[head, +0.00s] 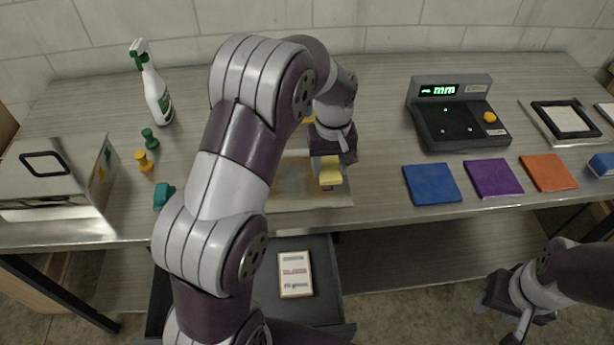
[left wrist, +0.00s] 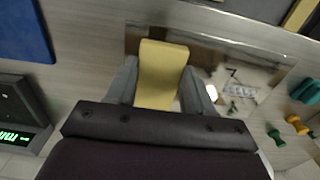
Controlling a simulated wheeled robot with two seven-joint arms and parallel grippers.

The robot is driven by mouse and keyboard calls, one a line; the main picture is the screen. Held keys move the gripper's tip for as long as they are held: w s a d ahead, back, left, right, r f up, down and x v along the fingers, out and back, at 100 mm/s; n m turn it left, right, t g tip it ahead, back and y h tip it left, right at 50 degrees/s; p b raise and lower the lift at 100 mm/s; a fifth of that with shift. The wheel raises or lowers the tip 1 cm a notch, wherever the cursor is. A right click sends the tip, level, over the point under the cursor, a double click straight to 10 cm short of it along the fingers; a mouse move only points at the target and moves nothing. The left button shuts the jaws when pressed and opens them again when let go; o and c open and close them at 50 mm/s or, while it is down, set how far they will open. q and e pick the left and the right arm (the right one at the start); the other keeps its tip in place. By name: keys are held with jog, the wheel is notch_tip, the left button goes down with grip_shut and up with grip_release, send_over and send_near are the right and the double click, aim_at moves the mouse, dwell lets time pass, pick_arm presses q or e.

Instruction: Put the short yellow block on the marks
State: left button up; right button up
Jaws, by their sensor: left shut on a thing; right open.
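My left gripper (head: 330,160) is shut on a yellow block (head: 330,173) above the middle of the table. In the left wrist view the yellow block (left wrist: 162,72) sits between the two fingers (left wrist: 158,95). My left arm covers part of this board in the head view. I cannot tell whether the block touches it. My right gripper (head: 508,315) is open and empty at the lower right, off the table.
Blue (head: 432,184), purple (head: 493,178) and orange (head: 548,172) mats lie at right, before a gauge with a green display (head: 458,115). An open drawer (head: 335,290) hangs below.

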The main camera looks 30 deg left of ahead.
pick_arm(q)
jog(key=p, duration=0.3)
send_over(293, 181)
notch_tip(293, 181, down, 6)
jog(key=shift+w+d+f, duration=0.1)
notch_tip(293, 181, down, 3)
jog(key=shift+f+p, duration=0.2)
jog(key=shift+p, duration=0.15)
jog(key=shift+f, duration=0.45)
jog(key=o, duration=1)
jog(key=shift+f, duration=0.1)
